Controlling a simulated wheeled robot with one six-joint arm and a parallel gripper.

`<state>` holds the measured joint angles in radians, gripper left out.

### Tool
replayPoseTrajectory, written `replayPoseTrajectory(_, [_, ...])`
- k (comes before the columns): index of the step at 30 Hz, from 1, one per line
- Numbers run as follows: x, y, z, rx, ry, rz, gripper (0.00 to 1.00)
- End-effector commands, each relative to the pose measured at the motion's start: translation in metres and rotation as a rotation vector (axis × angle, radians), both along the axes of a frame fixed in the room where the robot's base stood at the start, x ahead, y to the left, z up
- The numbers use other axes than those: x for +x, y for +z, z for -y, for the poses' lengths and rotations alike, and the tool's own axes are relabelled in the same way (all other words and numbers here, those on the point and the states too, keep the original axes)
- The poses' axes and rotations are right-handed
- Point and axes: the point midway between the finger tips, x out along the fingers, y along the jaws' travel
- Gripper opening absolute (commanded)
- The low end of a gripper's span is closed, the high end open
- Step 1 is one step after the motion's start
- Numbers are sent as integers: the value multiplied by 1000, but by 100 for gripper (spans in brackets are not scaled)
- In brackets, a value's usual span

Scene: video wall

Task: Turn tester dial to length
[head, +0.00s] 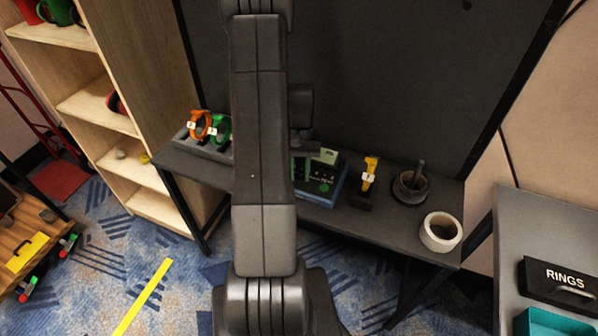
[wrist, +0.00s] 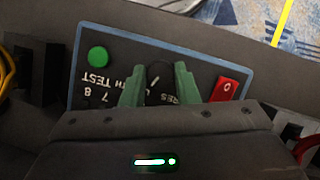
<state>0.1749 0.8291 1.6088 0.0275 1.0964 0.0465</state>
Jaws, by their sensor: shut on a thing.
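The tester (head: 331,197) is a dark panel with a blue rim on the grey bench in the head view. The wrist view shows its panel (wrist: 200,68) upside down, with a green button (wrist: 97,56), a red switch marked 0 (wrist: 225,88) and partly covered lettering, including "TH TEST" and "RES". The black dial (wrist: 157,86) with a pale pointer line sits between the green fingers of my gripper (wrist: 159,88), which is shut on it. The line slants, and I cannot tell which label it marks. My arm hides the dial in the head view.
On the bench stand orange (head: 201,124) and green (head: 223,130) ring-shaped items at left. A yellow tool on a stand (head: 369,174), a dark pot (head: 410,188) and a white roll (head: 440,232) stand at right. The dark wall (head: 400,90) rises behind.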

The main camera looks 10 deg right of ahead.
Motion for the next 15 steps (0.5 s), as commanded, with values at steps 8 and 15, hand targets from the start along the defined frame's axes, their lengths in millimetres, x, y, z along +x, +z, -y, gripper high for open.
replayPoseTrajectory(8, [0, 0, 1, 0, -141, 2, 5])
replayPoseTrajectory(15, [0, 0, 1, -1, -189, 2, 5])
